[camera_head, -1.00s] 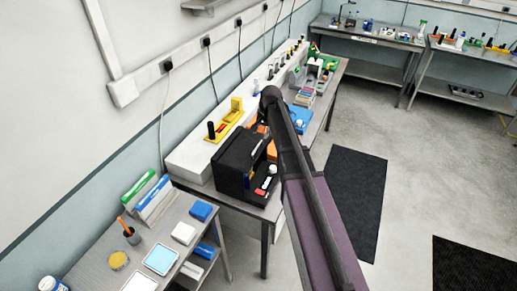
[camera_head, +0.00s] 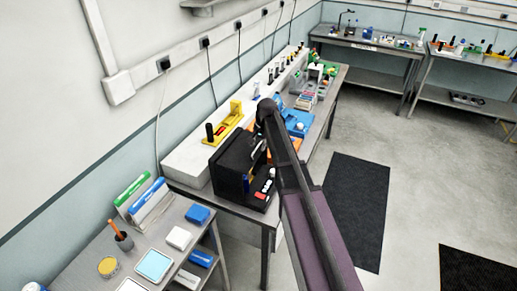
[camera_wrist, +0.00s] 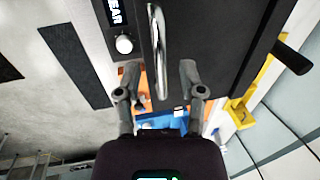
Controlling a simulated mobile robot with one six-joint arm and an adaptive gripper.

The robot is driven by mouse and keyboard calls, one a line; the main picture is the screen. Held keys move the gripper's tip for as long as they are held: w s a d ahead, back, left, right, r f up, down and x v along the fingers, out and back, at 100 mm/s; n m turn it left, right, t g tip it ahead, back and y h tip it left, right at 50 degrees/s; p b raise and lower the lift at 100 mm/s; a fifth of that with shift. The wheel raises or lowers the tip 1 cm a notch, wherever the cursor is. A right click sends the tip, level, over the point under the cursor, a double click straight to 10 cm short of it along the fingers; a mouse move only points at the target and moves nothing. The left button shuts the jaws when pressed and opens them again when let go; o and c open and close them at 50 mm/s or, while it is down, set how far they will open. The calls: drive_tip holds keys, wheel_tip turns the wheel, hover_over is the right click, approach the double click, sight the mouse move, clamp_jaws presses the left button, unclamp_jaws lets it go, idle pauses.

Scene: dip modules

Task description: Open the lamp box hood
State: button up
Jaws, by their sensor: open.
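The lamp box (camera_head: 228,163) is a black box on the bench, with a control strip and a pale knob at its right front. Its hood looks down, though my arm hides part of it. In the wrist view a silver bar handle (camera_wrist: 157,40) stands on the black hood (camera_wrist: 205,40). A white knob (camera_wrist: 123,44) and a partly cut-off white label are left of it. My gripper (camera_wrist: 157,78) is open and empty, its fingers on either side of the handle's lower end in the picture. I cannot tell whether they touch it. In the head view my arm hides the gripper.
A yellow stand (camera_head: 232,121) is on the white ledge behind the box. A blue tray (camera_head: 296,122) lies farther along the bench. A side table (camera_head: 215,244) with binders and small boxes is at front left. The floor at right is clear, with dark mats (camera_head: 357,205).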

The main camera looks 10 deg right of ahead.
drive_tip(key=shift+f, duration=0.15)
clamp_jaws()
idle(0.6)
